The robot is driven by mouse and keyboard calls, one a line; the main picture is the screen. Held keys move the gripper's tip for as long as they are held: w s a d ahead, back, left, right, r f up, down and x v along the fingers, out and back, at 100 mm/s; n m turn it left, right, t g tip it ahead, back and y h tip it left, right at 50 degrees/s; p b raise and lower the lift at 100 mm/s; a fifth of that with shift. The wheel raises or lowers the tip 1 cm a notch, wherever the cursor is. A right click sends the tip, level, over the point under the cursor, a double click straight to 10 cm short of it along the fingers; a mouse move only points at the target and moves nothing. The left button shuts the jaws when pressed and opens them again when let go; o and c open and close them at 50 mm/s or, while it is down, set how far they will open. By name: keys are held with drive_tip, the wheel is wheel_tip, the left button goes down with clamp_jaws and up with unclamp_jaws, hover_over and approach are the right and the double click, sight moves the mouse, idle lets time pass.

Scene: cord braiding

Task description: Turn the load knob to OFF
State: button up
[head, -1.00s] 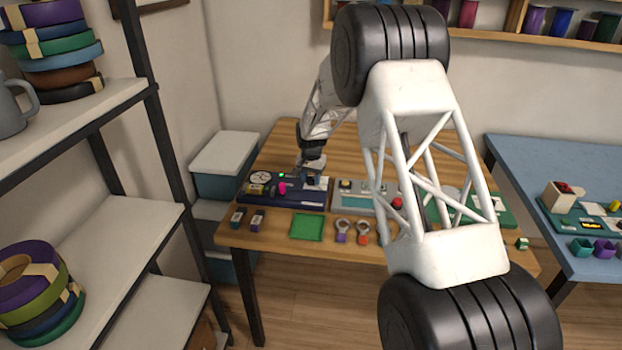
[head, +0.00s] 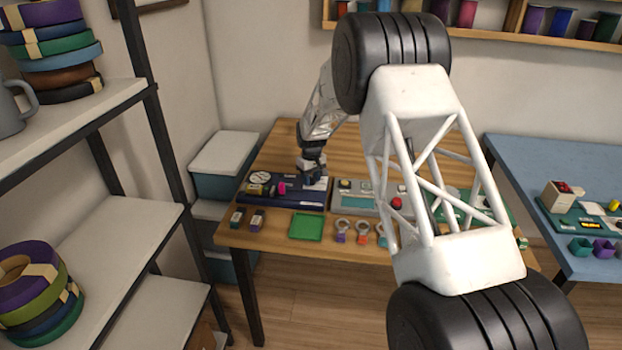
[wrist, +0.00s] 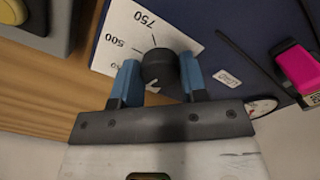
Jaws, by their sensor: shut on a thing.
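The load knob (wrist: 160,66) is a round black knob on a white scale plate (wrist: 122,30) in the wrist view. The plate reads 750 and 500, with another marking partly hidden by a finger. My gripper (wrist: 161,78) has its two blue fingers on either side of the knob, shut on it. A thin dark line shows on the plate just beyond the knob; the knob's exact setting is hard to read. In the head view my gripper (head: 311,173) is down at the back right of the dark blue panel (head: 290,201), hiding the knob.
The blue panel also carries a magenta part (wrist: 297,68) and a round gauge (head: 260,177). A grey panel (head: 367,205) with a red button (head: 397,203) stands just to the right. A green tray (head: 306,227) and small parts lie in front.

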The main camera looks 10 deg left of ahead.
sight(311, 179)
drive_tip(key=shift+n, duration=1.3)
drive_tip(key=o, duration=0.9)
drive_tip(key=shift+r, duration=3.95)
drive_tip(key=shift+r, duration=0.15)
drive_tip(key=shift+r, duration=3.35)
